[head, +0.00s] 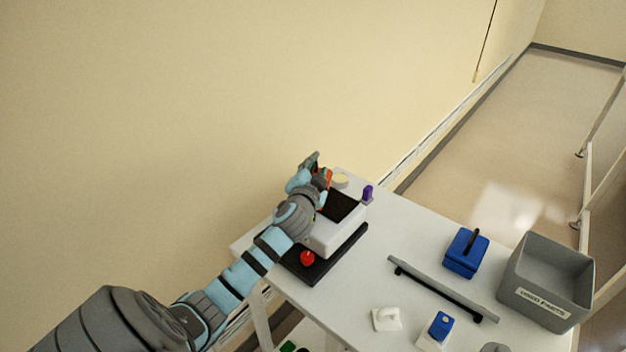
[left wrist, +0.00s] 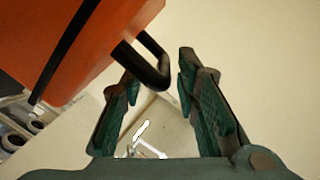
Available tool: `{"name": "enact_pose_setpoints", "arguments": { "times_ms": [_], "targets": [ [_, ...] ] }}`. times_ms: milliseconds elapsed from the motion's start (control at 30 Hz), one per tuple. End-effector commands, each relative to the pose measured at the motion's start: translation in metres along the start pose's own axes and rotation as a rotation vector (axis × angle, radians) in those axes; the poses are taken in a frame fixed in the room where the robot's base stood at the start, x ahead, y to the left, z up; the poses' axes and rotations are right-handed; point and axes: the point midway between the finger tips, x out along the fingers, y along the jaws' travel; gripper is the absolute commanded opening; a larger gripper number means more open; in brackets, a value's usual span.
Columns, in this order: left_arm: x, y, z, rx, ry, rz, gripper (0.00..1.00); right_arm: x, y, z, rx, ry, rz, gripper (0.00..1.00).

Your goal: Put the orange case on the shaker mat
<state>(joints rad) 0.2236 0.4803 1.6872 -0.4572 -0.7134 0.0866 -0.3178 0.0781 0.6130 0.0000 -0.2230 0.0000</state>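The orange case (head: 326,178) shows as a small patch beside my left gripper (head: 313,163) in the head view, mostly hidden by the gripper and wrist. In the left wrist view the orange case (left wrist: 70,40) fills the upper left, with its black handle (left wrist: 150,62) pointing at my left gripper (left wrist: 160,80). The fingers are apart, the handle's end lies between the fingertips, and a narrow gap shows by the right finger. The shaker mat (head: 341,207) is the dark top of a white device, just right of and below the case. I cannot tell whether they touch. My right gripper is out of view.
A cream disc (head: 340,180) and a purple item (head: 368,193) stand behind the mat. A red knob (head: 307,258) sits in front on the black base. Further right are a grey bar (head: 440,287), a blue case (head: 466,254) and a grey bin (head: 530,297).

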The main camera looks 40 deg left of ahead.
Motion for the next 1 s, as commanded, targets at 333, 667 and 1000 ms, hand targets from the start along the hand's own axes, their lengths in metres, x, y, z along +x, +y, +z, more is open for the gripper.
{"name": "enact_pose_setpoints", "arguments": {
  "times_ms": [333, 667, 1000],
  "targets": [
    [-0.083, 0.002, 0.001, 0.001, 0.001, 0.003, 0.29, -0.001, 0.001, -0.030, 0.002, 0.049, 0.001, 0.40],
    [-0.117, 0.000, 0.001, 0.000, 0.000, 0.000, 0.29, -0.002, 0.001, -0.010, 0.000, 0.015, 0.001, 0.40],
    [-0.116, 0.000, 0.001, 0.000, 0.000, -0.001, 0.29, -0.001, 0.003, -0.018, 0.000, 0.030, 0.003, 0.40]
  ]
}}
